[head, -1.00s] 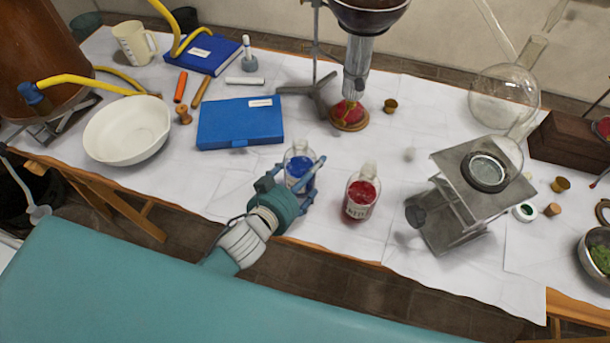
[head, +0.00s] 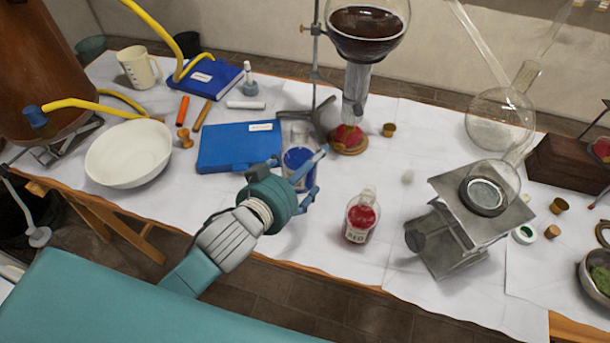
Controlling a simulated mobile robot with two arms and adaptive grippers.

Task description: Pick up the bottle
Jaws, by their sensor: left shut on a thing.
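A clear bottle with blue contents (head: 298,158) is upright between the fingers of my left gripper (head: 311,172), in the middle of the head view. My left gripper is shut on this blue bottle, and its hand partly hides the bottle's lower part. I cannot tell whether the bottle's base touches the table. A second clear bottle with red contents and a white label (head: 362,215) stands upright on the table to the right, apart from the gripper. My right gripper is not in view.
A blue case (head: 238,146) lies just left of the held bottle. A stand with a round flask of dark liquid (head: 366,28) rises behind. A metal lab jack (head: 450,235) stands to the right. A white bowl (head: 128,154) is at the left.

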